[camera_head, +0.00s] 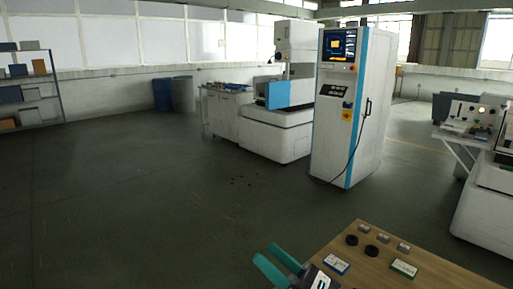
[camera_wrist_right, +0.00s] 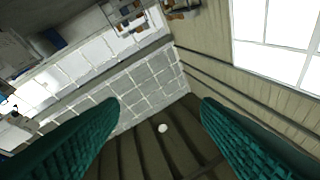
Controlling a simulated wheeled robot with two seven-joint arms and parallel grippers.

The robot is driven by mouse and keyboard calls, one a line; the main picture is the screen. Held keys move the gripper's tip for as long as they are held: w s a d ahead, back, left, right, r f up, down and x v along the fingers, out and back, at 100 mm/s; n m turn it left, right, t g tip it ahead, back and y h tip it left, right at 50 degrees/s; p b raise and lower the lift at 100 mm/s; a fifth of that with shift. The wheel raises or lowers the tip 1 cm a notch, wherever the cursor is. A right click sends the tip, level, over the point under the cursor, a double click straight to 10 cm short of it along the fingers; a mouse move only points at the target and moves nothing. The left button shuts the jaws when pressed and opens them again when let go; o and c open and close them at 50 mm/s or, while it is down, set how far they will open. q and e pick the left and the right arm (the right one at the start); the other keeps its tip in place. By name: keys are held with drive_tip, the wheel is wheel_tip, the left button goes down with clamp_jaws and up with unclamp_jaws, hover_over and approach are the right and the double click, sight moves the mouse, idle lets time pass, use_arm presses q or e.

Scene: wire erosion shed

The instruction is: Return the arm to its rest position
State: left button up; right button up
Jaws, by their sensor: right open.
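My right gripper (camera_head: 271,262) shows at the bottom of the head view, beside the left edge of a wooden table. Its two teal fingers are apart, with nothing seen between them. My left gripper is not in the head view.
The wooden table (camera_head: 437,275) at bottom right bears black round parts (camera_head: 371,251), small grey metal blocks (camera_head: 384,237) and flat boxes, one green-edged (camera_head: 403,268). A white machine cabinet (camera_head: 345,110) stands beyond. The floor (camera_head: 130,210) at left is clear.

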drive_tip(key=s+d+f+m+t+h, duration=0.1)
drive_tip(key=d+f+m+h, duration=0.75)
drive_tip(key=m, duration=0.65)
drive_tip(key=s+d+f+m+t+h, duration=0.1)
drive_tip(key=s+d+f+m+h, duration=0.1)
drive_tip(key=d+f+m+h, duration=1)
drive_tip(key=s+a+f+m+g+y, duration=0.1)
drive_tip(key=s+f+m+g, duration=0.25)
drive_tip(key=s, duration=0.35)
drive_tip(key=s+a+f+m+g+y, duration=0.1)
drive_tip(key=s+f+m+g, duration=0.1)
drive_tip(key=s+m+g, duration=0.4)
drive_tip(key=s+a+f+m+g+y, duration=0.1)
drive_tip(key=s+f+m+g, duration=0.15)
drive_tip(key=s, duration=0.55)
wheel_tip(320, 180, down, 28)
drive_tip(key=g+b, duration=0.1)
drive_tip(key=b, duration=0.2)
drive_tip(key=s+d+f+b, duration=0.1)
drive_tip(key=s+f, duration=0.7)
drive_tip(key=f, duration=0.2)
drive_tip(key=s+d+f+g+b, duration=0.1)
drive_tip(key=s+f+b, duration=0.1)
drive_tip(key=s+f, duration=0.7)
drive_tip(key=shift+d+f+h, duration=0.35)
drive_tip(key=shift+f, duration=0.55)
